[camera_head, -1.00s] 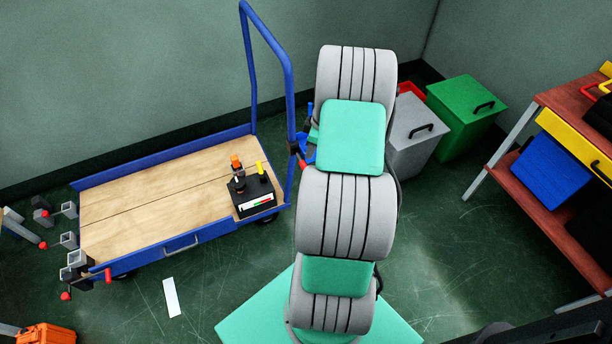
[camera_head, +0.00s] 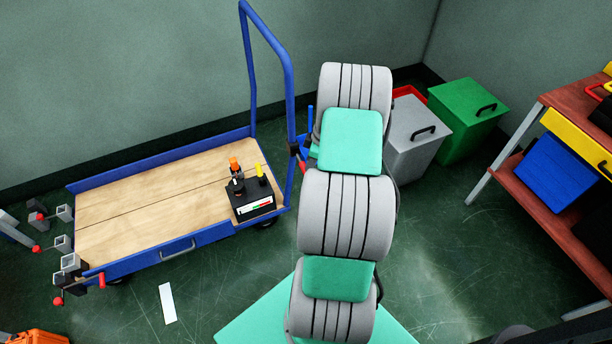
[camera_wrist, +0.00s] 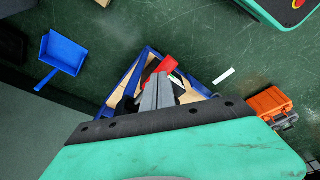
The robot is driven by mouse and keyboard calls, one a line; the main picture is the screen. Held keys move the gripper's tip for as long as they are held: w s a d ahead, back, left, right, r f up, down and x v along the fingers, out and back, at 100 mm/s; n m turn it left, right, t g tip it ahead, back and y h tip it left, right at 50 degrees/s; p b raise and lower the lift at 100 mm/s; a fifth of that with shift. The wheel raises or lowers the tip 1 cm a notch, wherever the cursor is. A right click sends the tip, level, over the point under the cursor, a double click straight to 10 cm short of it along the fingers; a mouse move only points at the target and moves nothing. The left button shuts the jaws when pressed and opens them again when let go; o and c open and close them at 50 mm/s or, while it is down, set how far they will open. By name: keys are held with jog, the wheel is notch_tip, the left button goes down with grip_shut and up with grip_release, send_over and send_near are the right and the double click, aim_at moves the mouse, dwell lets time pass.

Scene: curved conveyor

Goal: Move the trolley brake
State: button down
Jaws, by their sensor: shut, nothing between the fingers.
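The trolley has a wooden deck, a blue frame (camera_head: 215,234) and a tall blue push handle (camera_head: 289,100). A red lever (camera_head: 302,166), which looks like the brake, sits low on the handle's near post, beside my arm. In the wrist view a red lever (camera_wrist: 167,65) with black parts lies just beyond my fingertips, in front of the trolley's blue frame (camera_wrist: 127,82). My gripper (camera_wrist: 158,80) is shut and empty, its grey fingers pointing at the red lever. I cannot tell whether they touch.
A black device (camera_head: 252,198) stands on the deck. A second red lever (camera_head: 102,280) is at the trolley's left end, near several grey blocks. A grey bin (camera_head: 412,138) and a green bin (camera_head: 466,115) stand behind my arm. A blue dustpan (camera_wrist: 63,53) shows in the wrist view.

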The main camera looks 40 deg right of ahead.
jog(key=shift+w+a+f, duration=0.1)
jog(key=shift+w+f, duration=0.05)
jog(key=shift+f, duration=0.65)
jog(key=shift+b+x, duration=0.85)
jog(key=shift+b, duration=0.1)
jog(key=shift+s+d+r, duration=0.2)
jog(key=shift+s+r, duration=0.05)
jog(key=shift+s, duration=0.05)
jog(key=shift+s+d+r+p, duration=0.2)
jog(key=shift+s+d, duration=0.2)
jog(key=shift+s, duration=0.15)
jog(key=shift+s+d+r+p, duration=0.2)
jog(key=shift+s+d, duration=0.2)
jog(key=shift+s, duration=0.15)
jog(key=shift+r, duration=0.1)
